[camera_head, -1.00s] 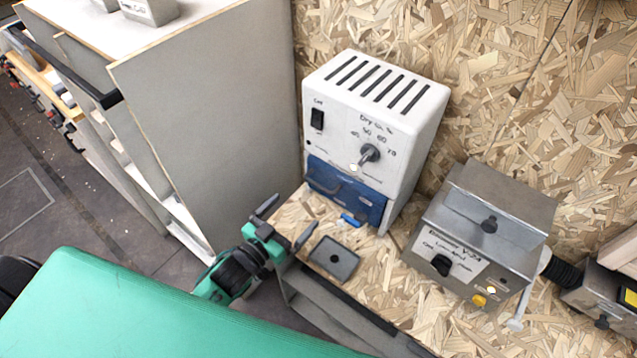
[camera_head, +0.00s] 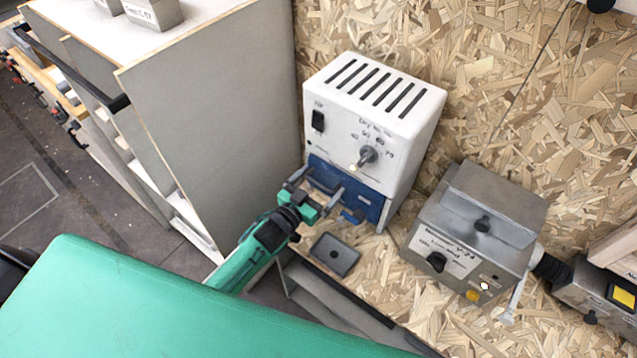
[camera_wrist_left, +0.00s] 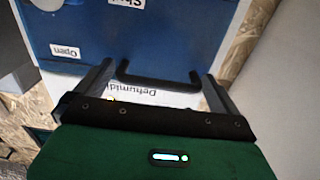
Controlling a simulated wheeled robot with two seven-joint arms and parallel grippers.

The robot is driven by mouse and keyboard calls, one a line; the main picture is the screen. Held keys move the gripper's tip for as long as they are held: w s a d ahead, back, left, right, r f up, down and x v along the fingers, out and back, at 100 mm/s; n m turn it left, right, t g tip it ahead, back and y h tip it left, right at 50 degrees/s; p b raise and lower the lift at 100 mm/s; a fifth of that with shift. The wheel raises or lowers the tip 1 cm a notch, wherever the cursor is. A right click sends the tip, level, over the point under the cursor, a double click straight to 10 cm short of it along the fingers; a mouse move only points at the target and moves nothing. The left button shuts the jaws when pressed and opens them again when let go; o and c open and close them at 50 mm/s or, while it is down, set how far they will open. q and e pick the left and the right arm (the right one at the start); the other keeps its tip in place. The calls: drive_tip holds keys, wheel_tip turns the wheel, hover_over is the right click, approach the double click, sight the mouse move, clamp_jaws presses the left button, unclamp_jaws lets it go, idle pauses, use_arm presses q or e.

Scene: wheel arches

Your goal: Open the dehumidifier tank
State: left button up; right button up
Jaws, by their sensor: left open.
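The white dehumidifier (camera_head: 375,110) stands on a chipboard bench against the wall. Its blue tank front (camera_head: 362,201) sits at the bottom and looks closed. My left gripper (camera_head: 317,192) is in front of the tank, its two fingers pointing at it. In the left wrist view the blue tank (camera_wrist_left: 140,30) fills the top, with labels "Open" and "Shut". A dark bar handle (camera_wrist_left: 158,80) lies between the open fingers of the left gripper (camera_wrist_left: 160,85); I cannot tell whether they touch it. My right gripper is not in view.
A small grey tray (camera_head: 334,255) lies on the bench before the dehumidifier. A blue piece (camera_head: 352,216) is near the tank's lower edge. A metal control box (camera_head: 475,230) stands to the right, and a tall grey cabinet (camera_head: 215,120) to the left.

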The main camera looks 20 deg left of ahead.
use_arm(q)
drive_tip(key=c, duration=1.1)
drive_tip(key=shift+o, duration=0.2)
drive_tip(key=p+v, duration=0.2)
drive_tip(key=v, duration=0.9)
drive_tip(key=shift+s, duration=0.1)
drive_tip(key=o, duration=1.1)
drive_tip(key=shift+c, duration=0.2)
